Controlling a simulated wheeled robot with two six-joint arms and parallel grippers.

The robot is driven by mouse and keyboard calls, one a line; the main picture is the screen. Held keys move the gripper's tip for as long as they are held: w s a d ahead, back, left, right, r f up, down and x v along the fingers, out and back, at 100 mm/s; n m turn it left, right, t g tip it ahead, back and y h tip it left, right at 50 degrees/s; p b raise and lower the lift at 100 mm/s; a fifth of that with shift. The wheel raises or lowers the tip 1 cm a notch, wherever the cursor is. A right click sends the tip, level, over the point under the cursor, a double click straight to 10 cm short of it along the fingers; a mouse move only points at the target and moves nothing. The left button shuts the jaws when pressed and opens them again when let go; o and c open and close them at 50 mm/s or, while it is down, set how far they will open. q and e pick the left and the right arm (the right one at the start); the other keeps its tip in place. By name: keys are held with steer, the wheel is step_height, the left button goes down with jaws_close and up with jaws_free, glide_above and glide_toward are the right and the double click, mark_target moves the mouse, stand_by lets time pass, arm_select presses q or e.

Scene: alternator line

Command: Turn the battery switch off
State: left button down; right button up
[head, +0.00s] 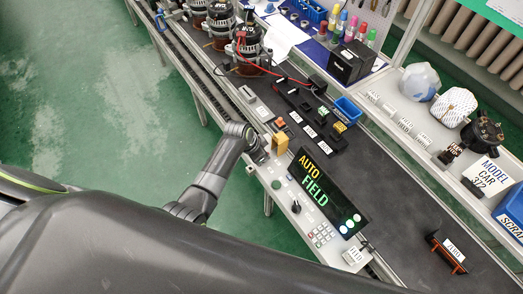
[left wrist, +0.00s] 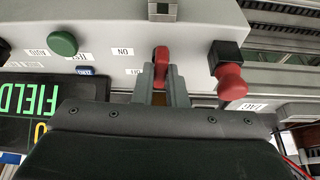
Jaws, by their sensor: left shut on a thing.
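The battery switch appears to be the red lever (left wrist: 161,62) on the grey panel (left wrist: 105,18) in the left wrist view, with an ON label (left wrist: 124,51) to its left. My left gripper (left wrist: 161,76) is shut on this red lever, with a finger on each side of it. The lever's lower part is hidden between the fingers. In the head view my left arm reaches the near left end of the console; the gripper (head: 264,156) is small there and the lever cannot be made out. My right gripper is not in view.
A red knob (left wrist: 231,83) on a black block stands right of the lever, and a green button (left wrist: 62,43) is to the left. The AUTO FIELD display (head: 322,188) lies beside the controls. Alternators (head: 246,45) stand farther up the line.

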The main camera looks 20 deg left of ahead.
arm_select(q)
steer(key=shift+w+n, duration=0.1)
steer(key=shift+n, duration=0.3)
steer(key=c, duration=1.5)
jaws_free()
steer(key=shift+o, duration=0.2)
steer(key=shift+r, duration=0.15)
steer(key=v, duration=1.7)
steer(key=shift+s+b, duration=0.3)
